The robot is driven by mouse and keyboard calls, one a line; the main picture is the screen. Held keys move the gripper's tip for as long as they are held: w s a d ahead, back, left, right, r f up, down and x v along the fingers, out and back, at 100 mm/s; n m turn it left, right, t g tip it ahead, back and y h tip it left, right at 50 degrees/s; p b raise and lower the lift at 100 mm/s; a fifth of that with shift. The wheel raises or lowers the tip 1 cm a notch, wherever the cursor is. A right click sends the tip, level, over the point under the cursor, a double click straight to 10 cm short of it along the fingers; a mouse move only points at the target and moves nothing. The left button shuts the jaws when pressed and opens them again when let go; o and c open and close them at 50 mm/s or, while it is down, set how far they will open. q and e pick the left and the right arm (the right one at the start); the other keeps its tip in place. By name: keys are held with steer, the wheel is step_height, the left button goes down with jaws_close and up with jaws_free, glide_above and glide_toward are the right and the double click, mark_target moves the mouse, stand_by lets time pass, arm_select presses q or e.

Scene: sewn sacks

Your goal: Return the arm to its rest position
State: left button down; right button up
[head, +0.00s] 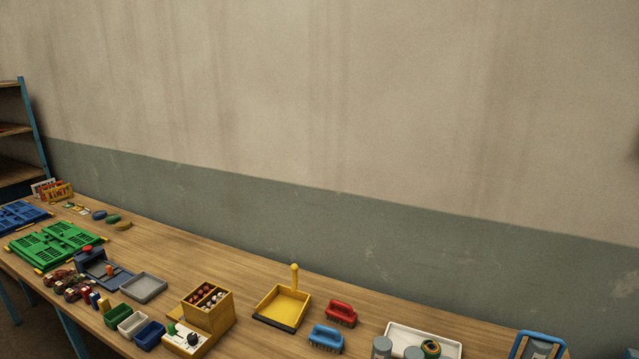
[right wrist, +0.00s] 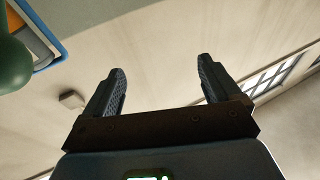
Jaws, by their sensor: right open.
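My right gripper (right wrist: 160,92) shows in the right wrist view. Its two dark ribbed fingers stand wide apart with nothing between them. Behind the fingers there is a pale surface with windows at the right, and no task object lies near the fingertips. Neither gripper shows in the head view, so my left gripper is out of sight.
A long wooden table (head: 180,262) runs along the wall. It holds green folded crates (head: 55,246), a yellow dustpan (head: 283,305), a red brush (head: 341,312), a blue brush (head: 326,337) and a white tray (head: 440,343). A blue-framed shelf (head: 32,125) stands at left.

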steer(key=s+a+f+b, duration=0.1)
steer(key=s+f+b, duration=0.1)
steer(key=s+f, duration=0.2)
steer(key=s+a+f+g+y+b, duration=0.1)
steer(key=s+f+b, duration=0.1)
steer(key=s, duration=0.7)
steer(key=s+a+f+n+g+b, duration=0.1)
steer(key=s+f+b, duration=0.1)
steer(key=s+f, duration=0.3)
steer(key=shift+s+a+f, duration=0.3)
steer(key=shift+s+a, duration=0.1)
steer(key=shift+s, duration=0.75)
